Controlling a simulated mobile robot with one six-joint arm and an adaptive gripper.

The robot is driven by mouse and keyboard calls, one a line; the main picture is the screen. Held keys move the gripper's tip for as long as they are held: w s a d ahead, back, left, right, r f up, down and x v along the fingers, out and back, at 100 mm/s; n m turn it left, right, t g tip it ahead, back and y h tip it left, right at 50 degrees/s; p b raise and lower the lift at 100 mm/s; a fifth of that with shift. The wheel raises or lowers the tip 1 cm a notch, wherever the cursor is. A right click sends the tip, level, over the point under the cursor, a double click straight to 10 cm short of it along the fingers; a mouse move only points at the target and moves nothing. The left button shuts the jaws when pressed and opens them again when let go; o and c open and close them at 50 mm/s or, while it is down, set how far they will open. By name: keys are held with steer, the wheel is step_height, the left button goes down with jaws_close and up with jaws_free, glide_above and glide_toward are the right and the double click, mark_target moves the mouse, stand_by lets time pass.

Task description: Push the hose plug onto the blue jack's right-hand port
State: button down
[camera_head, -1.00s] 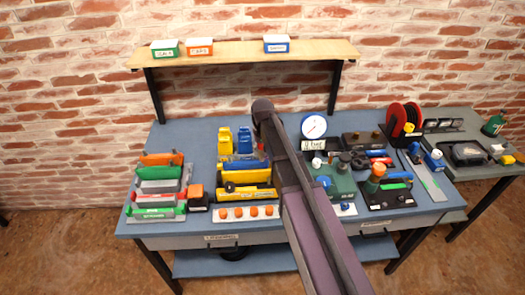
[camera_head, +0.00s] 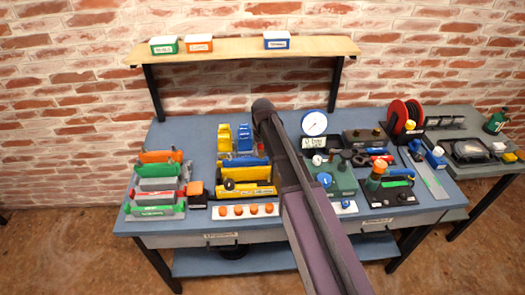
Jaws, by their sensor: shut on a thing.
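A blue upright body (camera_head: 244,139) stands beside a yellow one (camera_head: 225,139) at the back middle of the bench. A low blue piece (camera_head: 243,161) lies in front of them. I cannot tell for sure which of these is the blue jack, and its ports are too small to make out. My arm reaches from the bottom of the picture up over the bench, its far joint just right of the blue upright body. My gripper is hidden behind the arm, and no hose plug can be made out. A small reddish spot shows at the arm's left edge.
Yellow and black blocks (camera_head: 245,181) and a white strip with orange knobs (camera_head: 238,211) lie in front. A rack of coloured bars (camera_head: 157,187) is at left. A gauge (camera_head: 314,123), green block (camera_head: 335,179) and red reel (camera_head: 403,117) stand at right. The back left bench is clear.

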steer(key=shift+c, duration=0.8)
jaws_free()
steer(key=shift+o, duration=0.8)
steer(key=shift+r, duration=0.1)
steer(key=shift+r+p, duration=3.95)
steer(key=shift+p, duration=0.05)
steer(key=s+d+m, duration=0.1)
steer(key=s+d, duration=0.4)
steer(key=s, duration=0.5)
steer(key=s+d, duration=0.5)
steer(key=s, duration=0.6)
steer(key=shift+d+f+m, duration=0.15)
steer(key=shift+d+m, duration=0.2)
steer(key=shift+m, duration=0.05)
steer(key=shift+w, duration=0.1)
